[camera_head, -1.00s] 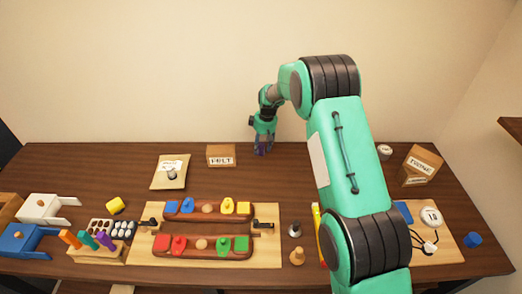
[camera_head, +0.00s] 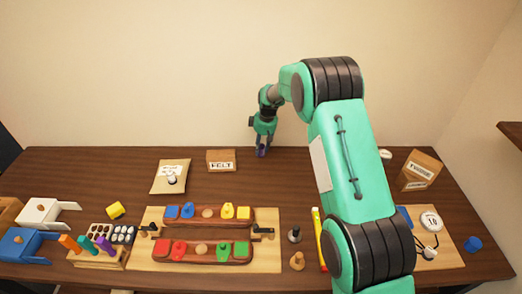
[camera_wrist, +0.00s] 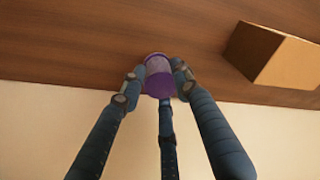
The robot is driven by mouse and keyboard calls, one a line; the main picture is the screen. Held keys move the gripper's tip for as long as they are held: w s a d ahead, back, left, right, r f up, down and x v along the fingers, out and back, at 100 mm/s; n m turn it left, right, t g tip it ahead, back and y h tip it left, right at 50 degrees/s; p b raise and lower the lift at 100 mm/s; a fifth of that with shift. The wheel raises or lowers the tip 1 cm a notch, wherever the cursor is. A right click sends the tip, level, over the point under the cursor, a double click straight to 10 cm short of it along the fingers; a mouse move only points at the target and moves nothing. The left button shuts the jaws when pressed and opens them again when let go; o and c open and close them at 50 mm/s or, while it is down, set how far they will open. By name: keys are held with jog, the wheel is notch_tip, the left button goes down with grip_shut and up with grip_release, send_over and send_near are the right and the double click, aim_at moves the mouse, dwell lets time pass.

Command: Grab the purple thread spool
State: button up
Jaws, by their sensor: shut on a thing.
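The purple thread spool (camera_wrist: 157,80) is between my fingertips in the wrist view. It shows as a small purple patch in the head view (camera_head: 262,152). My gripper (camera_wrist: 157,84) is shut on it, with fingers on its left and right sides and a third finger below it in the picture. In the head view my gripper (camera_head: 261,148) points down near the back edge of the table, right of the felt box. I cannot tell whether the spool touches the table.
A tan packet (camera_head: 170,178) lies further left. A wooden board (camera_head: 150,250) with coloured pieces fills the front middle. Bare table lies in front of my gripper.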

jog(key=shift+r, duration=0.9)
jog(key=s+d+p, duration=0.1)
jog(key=s+d, duration=0.2)
jog(key=s, duration=1.2)
jog(key=shift+s+d+r, duration=0.3)
jog(key=shift+r, duration=0.15)
